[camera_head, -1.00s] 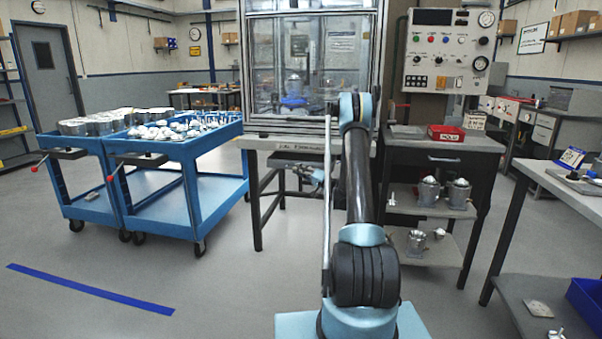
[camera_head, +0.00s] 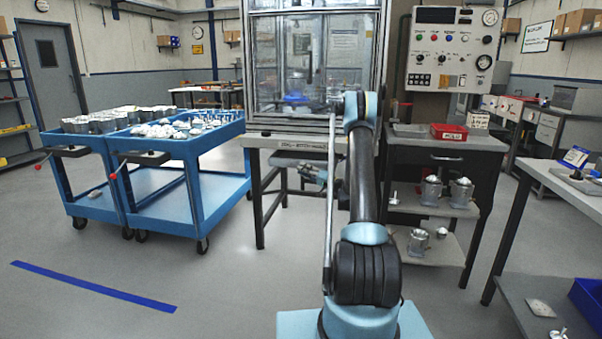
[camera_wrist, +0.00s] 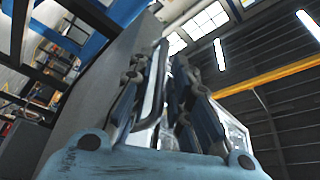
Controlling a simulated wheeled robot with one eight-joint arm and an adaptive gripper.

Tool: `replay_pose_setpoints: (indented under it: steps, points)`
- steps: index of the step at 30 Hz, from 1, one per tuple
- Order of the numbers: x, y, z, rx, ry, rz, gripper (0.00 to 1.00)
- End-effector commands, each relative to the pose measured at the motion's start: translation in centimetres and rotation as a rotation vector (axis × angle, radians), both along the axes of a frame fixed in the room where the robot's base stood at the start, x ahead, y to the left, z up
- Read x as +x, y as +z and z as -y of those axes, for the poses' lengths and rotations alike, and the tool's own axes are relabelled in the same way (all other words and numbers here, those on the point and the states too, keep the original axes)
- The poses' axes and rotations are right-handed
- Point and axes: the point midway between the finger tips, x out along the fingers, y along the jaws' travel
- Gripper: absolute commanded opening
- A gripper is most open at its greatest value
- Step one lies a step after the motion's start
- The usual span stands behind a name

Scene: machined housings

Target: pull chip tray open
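A bench (camera_head: 255,142) with a small label on its front edge stands under the glass-doored cabinet. A thin grey panel (camera_head: 292,157) shows just below that edge; it may be the chip tray, but it is too small to be sure. My gripper (camera_head: 313,172) is just below the bench edge, close to this panel. In the wrist view my gripper (camera_wrist: 168,62) points up past a grey slab (camera_wrist: 95,90) at left. A dark curved bar (camera_wrist: 154,85) shows beside or between the fingers. Whether the fingers hold it cannot be told.
The glass cabinet (camera_head: 268,65) stands on the bench. Blue carts (camera_head: 180,150) with metal parts stand at left. A dark shelf stand (camera_head: 440,143) with a red bin (camera_head: 447,132) is at right, and a side table (camera_head: 570,182) is nearer. Floor at front left is clear.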

Motion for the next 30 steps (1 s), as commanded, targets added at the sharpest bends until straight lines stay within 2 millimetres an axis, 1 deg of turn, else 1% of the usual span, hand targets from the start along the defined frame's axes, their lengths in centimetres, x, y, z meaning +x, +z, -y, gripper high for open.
replay_pose_setpoints:
  steps: [3, 9, 15, 21, 30]
  points:
    - [-1.3, -0.5, 1.8, 0.000, -0.002, 0.001, 0.18]
    - [-3.6, -1.4, 4.8, -0.001, -0.002, 0.000, 0.18]
    - [-5.3, -2.0, 6.9, -0.001, -0.001, -0.001, 0.18]
    - [-6.1, -2.3, 7.8, -0.002, 0.001, -0.001, 0.18]
    - [-6.2, -2.3, 7.9, -0.001, 0.002, 0.000, 0.18]
